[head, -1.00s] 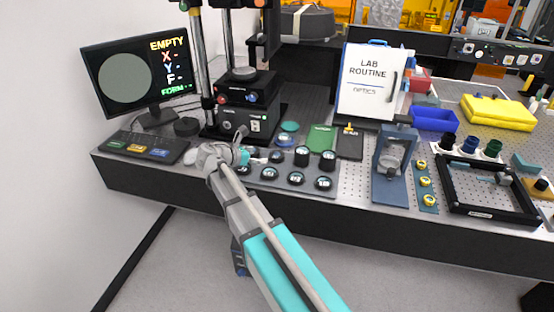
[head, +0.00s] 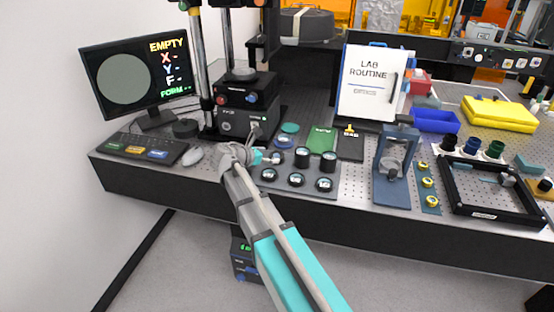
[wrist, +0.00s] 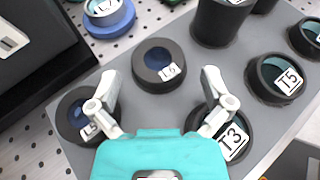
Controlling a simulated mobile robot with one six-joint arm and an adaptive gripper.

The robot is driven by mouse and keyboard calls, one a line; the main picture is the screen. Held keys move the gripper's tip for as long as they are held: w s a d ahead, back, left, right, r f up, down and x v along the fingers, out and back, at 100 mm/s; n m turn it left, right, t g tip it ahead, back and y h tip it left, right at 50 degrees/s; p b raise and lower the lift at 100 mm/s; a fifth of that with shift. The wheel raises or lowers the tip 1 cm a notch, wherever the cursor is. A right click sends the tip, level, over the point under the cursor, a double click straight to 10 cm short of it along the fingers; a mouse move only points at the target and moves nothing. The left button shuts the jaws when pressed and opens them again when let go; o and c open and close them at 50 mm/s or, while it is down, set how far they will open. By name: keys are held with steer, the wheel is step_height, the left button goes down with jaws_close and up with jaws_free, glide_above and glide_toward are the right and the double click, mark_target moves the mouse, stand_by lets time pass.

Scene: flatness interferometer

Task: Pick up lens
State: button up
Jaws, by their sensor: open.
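Several round lenses in black mounts sit on a grey tray (head: 308,172) on the bench. In the wrist view a dark-glass lens labelled L6 (wrist: 158,62) lies just ahead of and between my fingertips. My gripper (wrist: 160,92) is open and empty, above the tray. Lens L5 (wrist: 76,112) is by the left finger, partly covered by it. Lens T3 (wrist: 232,140) is by the right finger, partly hidden by my gripper. Lens T5 (wrist: 277,78) is further right. In the head view my gripper (head: 262,157) is at the tray's left end.
Tall black cylinders (wrist: 218,20) stand on the tray beyond L6. A blue round piece (wrist: 110,17) lies off the tray on the perforated bench.

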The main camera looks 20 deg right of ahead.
mark_target(275, 155)
steer(key=b+x, duration=0.1)
steer(key=x, duration=0.2)
steer(key=shift+w+f, duration=0.15)
steer(key=shift+f, duration=0.1)
steer(key=shift+w+d+f, duration=0.1)
steer(key=shift+w+d, duration=0.05)
steer(key=shift+d, duration=0.25)
steer(key=c, duration=1)
steer(key=shift+r, duration=0.25)
